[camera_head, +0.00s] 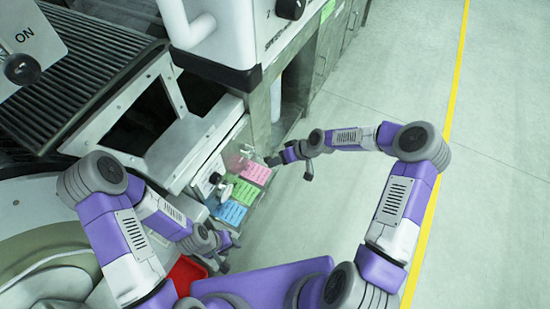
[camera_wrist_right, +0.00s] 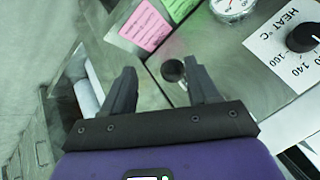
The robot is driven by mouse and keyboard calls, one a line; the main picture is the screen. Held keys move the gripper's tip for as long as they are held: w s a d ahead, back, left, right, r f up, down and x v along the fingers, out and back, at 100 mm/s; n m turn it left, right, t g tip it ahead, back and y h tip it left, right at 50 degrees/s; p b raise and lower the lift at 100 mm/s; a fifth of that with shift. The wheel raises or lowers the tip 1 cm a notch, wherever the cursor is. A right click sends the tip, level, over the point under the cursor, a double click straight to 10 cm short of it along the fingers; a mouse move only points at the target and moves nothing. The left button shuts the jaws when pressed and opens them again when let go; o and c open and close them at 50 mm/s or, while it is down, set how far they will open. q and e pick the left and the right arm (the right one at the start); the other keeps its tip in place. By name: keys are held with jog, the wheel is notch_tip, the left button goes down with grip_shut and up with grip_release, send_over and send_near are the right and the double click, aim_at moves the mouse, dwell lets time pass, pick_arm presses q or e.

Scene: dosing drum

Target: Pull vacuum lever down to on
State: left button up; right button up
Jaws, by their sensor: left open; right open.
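A round black knob (camera_wrist_right: 173,70) shows between the fingers of my right gripper (camera_wrist_right: 160,72) in the right wrist view, against a metal panel. It may be the vacuum lever's end; no label beside it is readable. My right gripper is open, with no finger contact on the knob visible. In the head view my right gripper (camera_head: 288,165) is at the right side of the metal cabinet, near the pink note. My left gripper (camera_head: 227,255) is open, low beside the cabinet. Another black knob (camera_head: 21,68) sits under an "ON" label at top left.
Pink (camera_head: 256,173), green (camera_head: 245,192) and blue (camera_head: 230,212) notes lie on the cabinet panel. A heat dial (camera_wrist_right: 303,38) and a gauge (camera_wrist_right: 232,6) show in the wrist view. A red bin (camera_head: 186,272) is near my left arm. The floor at right is clear.

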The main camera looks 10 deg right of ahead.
jog(key=shift+s+d+r+p, duration=0.3)
jog(key=shift+s+d, duration=0.2)
jog(key=shift+d, duration=0.35)
jog(key=p+v, duration=0.2)
jog(key=v, duration=0.5)
jog(key=shift+d+r, duration=0.15)
jog(key=shift+s, duration=0.1)
